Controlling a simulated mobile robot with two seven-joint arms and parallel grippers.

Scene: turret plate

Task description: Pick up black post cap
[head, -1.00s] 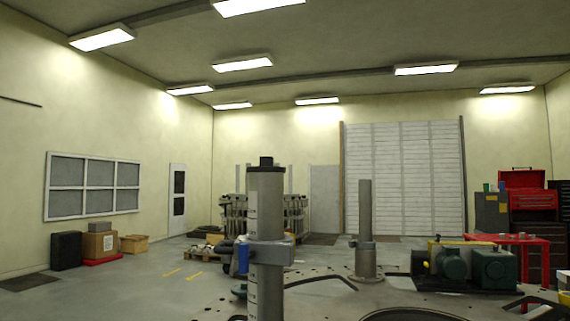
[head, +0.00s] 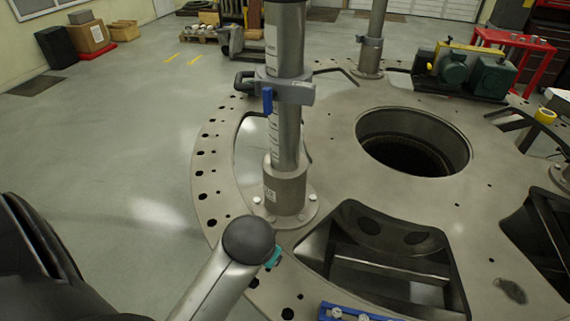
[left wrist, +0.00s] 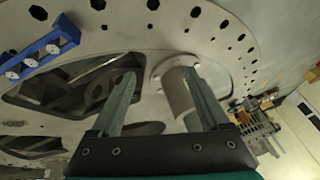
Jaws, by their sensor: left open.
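The black post cap is in neither current view; the head view cuts off the top of the near grey post (head: 288,130). That post stands upright in a flanged collar (head: 285,187) on the turret plate (head: 345,170), with a clamp with a blue handle (head: 267,100) around it. My left arm (head: 225,275) shows in the head view, left of and in front of the post base; its fingers are not visible there. In the left wrist view my left gripper (left wrist: 160,74) is open, with a flanged post base (left wrist: 176,78) seen beyond its fingers. My right gripper is not in view.
The plate has a large round hole (head: 414,141) and several cutouts. A second post (head: 372,45) stands farther back, left of a green motor unit (head: 465,72). A blue bar with bolts (head: 350,313) lies at the front; it shows in the wrist view (left wrist: 38,48). Open floor lies left.

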